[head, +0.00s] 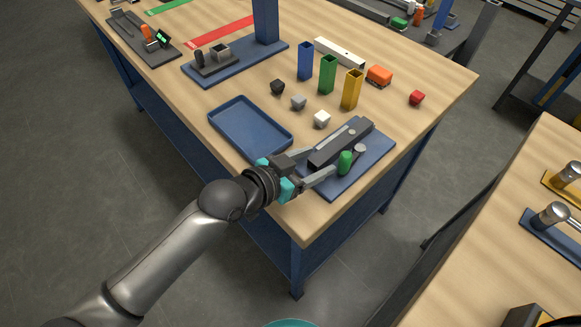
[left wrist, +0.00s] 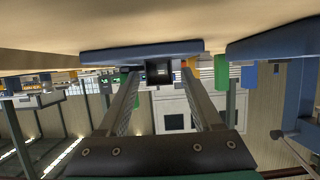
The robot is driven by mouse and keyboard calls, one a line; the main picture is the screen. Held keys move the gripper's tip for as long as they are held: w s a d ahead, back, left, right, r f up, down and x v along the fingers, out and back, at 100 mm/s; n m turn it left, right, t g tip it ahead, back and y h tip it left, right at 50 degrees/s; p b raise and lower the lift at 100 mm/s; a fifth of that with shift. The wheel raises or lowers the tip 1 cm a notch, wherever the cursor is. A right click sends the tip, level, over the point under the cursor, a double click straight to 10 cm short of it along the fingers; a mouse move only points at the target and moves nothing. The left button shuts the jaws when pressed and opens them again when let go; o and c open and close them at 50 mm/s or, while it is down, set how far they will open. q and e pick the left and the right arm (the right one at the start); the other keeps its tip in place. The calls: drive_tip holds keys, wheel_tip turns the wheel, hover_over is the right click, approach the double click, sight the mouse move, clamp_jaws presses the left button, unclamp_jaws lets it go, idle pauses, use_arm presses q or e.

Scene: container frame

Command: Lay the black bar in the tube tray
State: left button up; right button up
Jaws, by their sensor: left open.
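The black bar (head: 328,150) lies on a blue base plate (head: 372,160) near the table's front corner. Its dark square end (left wrist: 158,72) shows between my fingers in the left wrist view. My left gripper (head: 324,160) is open, low over the plate's near edge, one finger on each side of the bar's near end. I cannot tell whether the fingers touch it. The likely tube tray is an empty, shallow blue tray (head: 214,118) left of the plate; it also shows in the left wrist view (left wrist: 270,46). My right gripper is out of view.
A green cylinder (head: 345,163) and a grey knob (head: 360,149) stand close to the bar and one finger. Several small cubes, including a white one (head: 322,119), lie behind. Blue (head: 305,62), green (head: 327,76) and yellow (head: 352,90) square tubes stand further back.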

use_arm(q)
drive_tip(key=shift+b, duration=0.4)
drive_tip(key=p+v, duration=0.2)
drive_tip(key=v, duration=1.3)
drive_tip(key=shift+s+r, duration=0.1)
